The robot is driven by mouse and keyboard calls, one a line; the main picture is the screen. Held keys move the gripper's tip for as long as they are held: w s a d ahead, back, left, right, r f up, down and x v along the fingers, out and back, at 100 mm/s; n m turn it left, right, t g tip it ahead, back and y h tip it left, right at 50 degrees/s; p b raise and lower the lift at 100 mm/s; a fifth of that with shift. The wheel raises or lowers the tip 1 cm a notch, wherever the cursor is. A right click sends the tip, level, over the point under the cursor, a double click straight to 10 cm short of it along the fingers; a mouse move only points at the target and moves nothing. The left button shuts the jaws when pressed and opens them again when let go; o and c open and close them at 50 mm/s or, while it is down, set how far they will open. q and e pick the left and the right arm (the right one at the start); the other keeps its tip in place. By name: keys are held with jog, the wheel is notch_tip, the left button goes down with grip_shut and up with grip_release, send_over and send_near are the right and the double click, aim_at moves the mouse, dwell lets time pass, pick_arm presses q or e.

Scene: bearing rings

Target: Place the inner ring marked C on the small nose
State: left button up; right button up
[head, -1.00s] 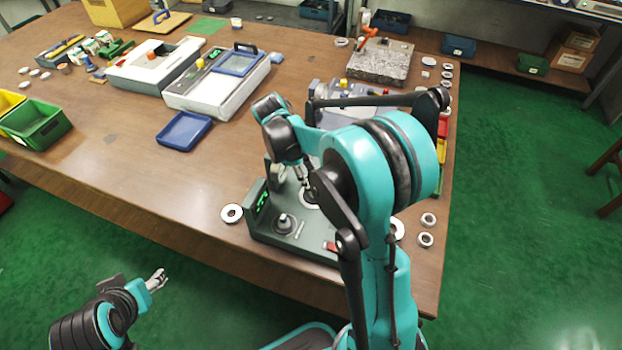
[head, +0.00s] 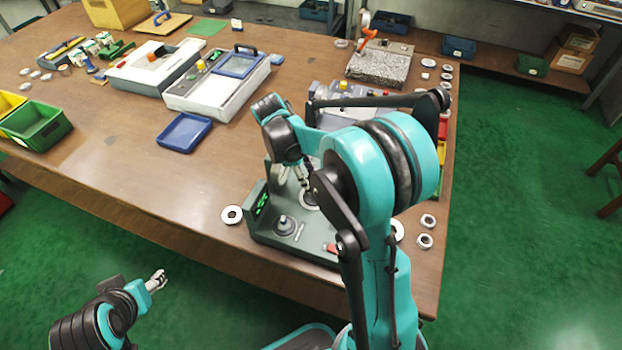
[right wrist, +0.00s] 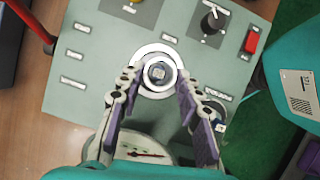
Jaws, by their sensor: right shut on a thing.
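My right gripper (right wrist: 155,92) reaches down over the grey-green device (head: 258,231); its two purple-padded fingers stand on either side of a pale ring (right wrist: 137,72) and are shut on it. The ring surrounds a small round metal nose (right wrist: 158,72) on the device's top. I cannot tell whether it rests fully down, and no letter C is readable. In the head view my right arm hides part of the device, and the gripper (head: 296,181) shows just above the pale ring area. My left gripper (head: 158,281) hangs off the table at the lower left; its finger opening is too small to judge.
A black knob (right wrist: 211,21) and a red switch (right wrist: 252,41) stand on the device. A loose ring (head: 231,215) lies to its left, and more rings (head: 426,240) lie to its right. A blue tray (head: 184,132) lies farther back. The table's left middle is clear.

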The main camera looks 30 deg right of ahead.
jog(key=shift+f, duration=0.15)
jog(key=shift+f+b, duration=0.55)
jog(key=shift+f, duration=0.1)
jog(key=o, duration=1.2)
jog(key=shift+o, duration=0.2)
jog(key=v, duration=1.2)
